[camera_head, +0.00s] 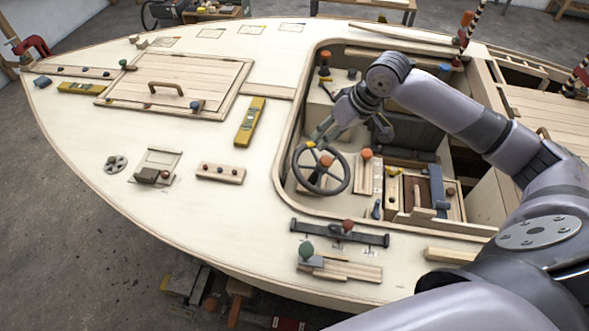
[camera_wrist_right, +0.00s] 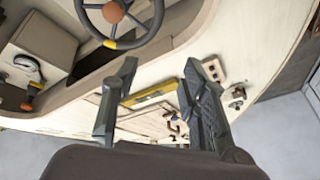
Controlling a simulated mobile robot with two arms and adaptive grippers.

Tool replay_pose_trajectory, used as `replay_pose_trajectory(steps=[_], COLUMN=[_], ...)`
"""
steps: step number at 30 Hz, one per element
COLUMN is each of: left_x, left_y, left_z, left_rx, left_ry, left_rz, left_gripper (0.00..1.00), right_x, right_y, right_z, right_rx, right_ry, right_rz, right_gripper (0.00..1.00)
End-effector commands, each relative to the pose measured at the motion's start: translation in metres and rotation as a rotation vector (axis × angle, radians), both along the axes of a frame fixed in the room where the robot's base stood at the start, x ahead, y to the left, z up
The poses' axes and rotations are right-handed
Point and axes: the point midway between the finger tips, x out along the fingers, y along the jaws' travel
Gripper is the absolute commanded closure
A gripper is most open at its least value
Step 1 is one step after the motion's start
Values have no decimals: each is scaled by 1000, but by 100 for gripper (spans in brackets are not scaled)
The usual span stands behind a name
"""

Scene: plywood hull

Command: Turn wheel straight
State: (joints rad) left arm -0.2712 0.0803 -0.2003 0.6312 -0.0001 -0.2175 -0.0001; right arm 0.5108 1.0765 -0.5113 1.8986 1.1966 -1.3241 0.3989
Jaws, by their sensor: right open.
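The steering wheel (camera_head: 344,181) has a dark rim, spokes and an orange hub, and stands in the cockpit opening. A yellow mark (camera_head: 310,145) sits on its rim at the upper left in the head view. In the right wrist view the wheel (camera_wrist_right: 154,24) is cut off by the top edge, with the yellow mark (camera_wrist_right: 109,44) at the lower rim. My right gripper (camera_head: 322,132) is open and empty, close to the top of the rim near the mark; contact cannot be told. Its fingers (camera_wrist_right: 160,72) are spread in the wrist view. My left gripper is not in view.
The cockpit rim (camera_head: 283,150) surrounds the wheel closely. An orange-topped lever (camera_head: 366,155) stands just right of the wheel. A yellow level (camera_head: 250,121) lies on the deck to the left. A dark bar (camera_head: 340,233) lies in front. The left foredeck has bare room.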

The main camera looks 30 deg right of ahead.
Motion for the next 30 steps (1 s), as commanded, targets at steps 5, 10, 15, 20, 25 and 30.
replay_pose_trajectory(steps=[5, 10, 15, 20, 25, 30], left_x=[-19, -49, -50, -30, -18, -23], left_y=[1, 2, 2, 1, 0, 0], left_z=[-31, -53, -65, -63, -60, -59], left_rx=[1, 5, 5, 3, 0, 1], left_ry=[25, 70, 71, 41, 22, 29], left_rz=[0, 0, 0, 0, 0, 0], left_gripper=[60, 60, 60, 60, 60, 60], right_x=[-1, -1, -1, 3, 13, 25], right_y=[0, 0, 0, 3, 10, 19], right_z=[-29, -50, -62, -71, -98, -132], right_rx=[0, 0, 0, 2, 3, 2], right_ry=[0, 0, 0, 1, 3, 3], right_rz=[1, 1, 1, 0, 0, -1], right_gripper=[60, 60, 60, 60, 60, 60])
